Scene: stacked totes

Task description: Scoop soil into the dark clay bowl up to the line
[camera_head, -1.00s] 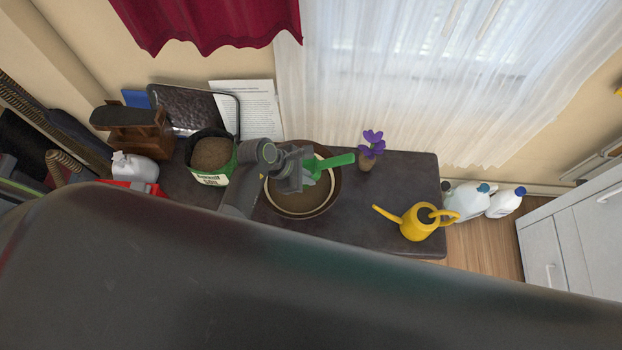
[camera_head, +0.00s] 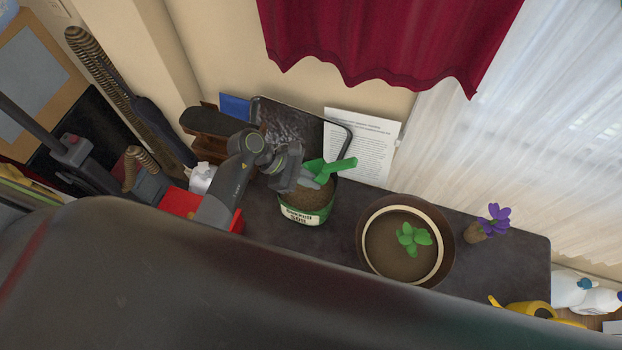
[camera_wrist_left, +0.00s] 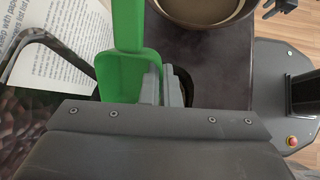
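The dark clay bowl (camera_head: 448,229) stands on the dark bench top, with a pale ring inside its rim, brown soil in it and a green leafy plant (camera_head: 412,238). Part of the bowl shows at the top of the left wrist view (camera_wrist_left: 247,8). The soil container (camera_head: 305,217), green with a white label, stands left of the bowl and holds brown soil (camera_head: 316,196). My left gripper (camera_head: 312,180) is shut on the green scoop (camera_head: 340,166), over the soil container. The scoop also shows in the left wrist view (camera_wrist_left: 128,70); its load cannot be made out.
A dark tray (camera_head: 290,122) and a printed sheet (camera_head: 362,145) lean at the back wall. A purple flower in a small pot (camera_head: 478,232) and a yellow watering can (camera_head: 530,309) stand right of the bowl. A red object (camera_head: 180,203) and white bottle (camera_head: 203,176) are at left.

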